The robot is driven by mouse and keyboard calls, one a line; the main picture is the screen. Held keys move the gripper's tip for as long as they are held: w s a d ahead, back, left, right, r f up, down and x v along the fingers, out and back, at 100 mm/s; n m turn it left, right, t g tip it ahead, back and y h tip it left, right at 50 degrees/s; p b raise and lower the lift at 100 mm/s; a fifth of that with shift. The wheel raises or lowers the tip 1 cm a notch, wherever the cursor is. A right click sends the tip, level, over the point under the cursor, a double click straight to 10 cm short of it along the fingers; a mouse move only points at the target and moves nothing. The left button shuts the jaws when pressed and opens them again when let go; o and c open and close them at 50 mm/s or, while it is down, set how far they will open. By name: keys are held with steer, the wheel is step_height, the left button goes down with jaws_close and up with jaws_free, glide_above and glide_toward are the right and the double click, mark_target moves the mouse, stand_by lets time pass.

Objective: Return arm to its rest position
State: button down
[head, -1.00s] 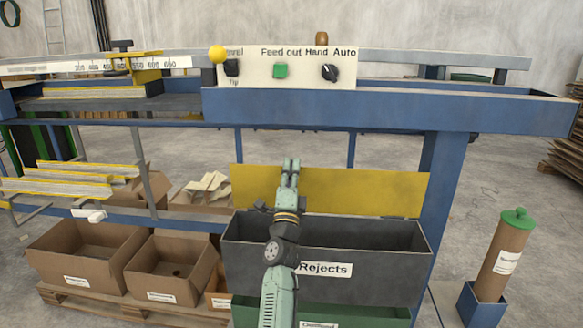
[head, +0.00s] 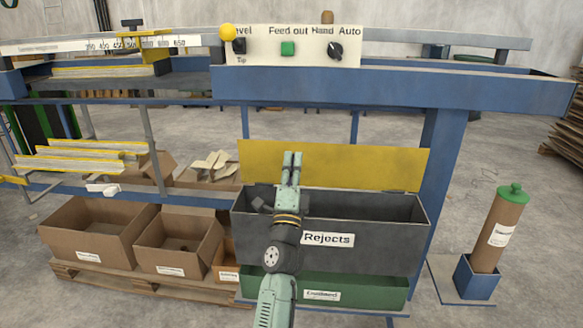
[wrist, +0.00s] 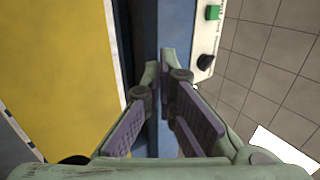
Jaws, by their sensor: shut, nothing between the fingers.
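My gripper (head: 291,168) is in the head view, in front of the yellow panel and above the left part of the dark Rejects bin (head: 390,228). Its fingers are together with nothing between them. My green arm reaches up from the bottom edge and covers part of the bin's front. In the wrist view the fingertips (wrist: 164,75) meet in front of a blue beam (wrist: 178,30).
The yellow panel (head: 370,165) stands behind the bin. A blue beam (head: 460,92) carries the control panel (head: 310,47) above. Cardboard boxes (head: 95,232) stand at left. A brown tube (head: 500,240) stands at right. Floor between bin and tube is mostly clear.

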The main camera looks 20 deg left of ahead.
steer(key=shift+s+d+f, duration=0.1)
steer(key=shift+s+d, duration=0.1)
steer(key=shift+s, duration=0.45)
steer(key=shift+s+d+f, duration=0.1)
steer(key=shift+s+d, duration=0.1)
steer(key=shift+s, duration=0.45)
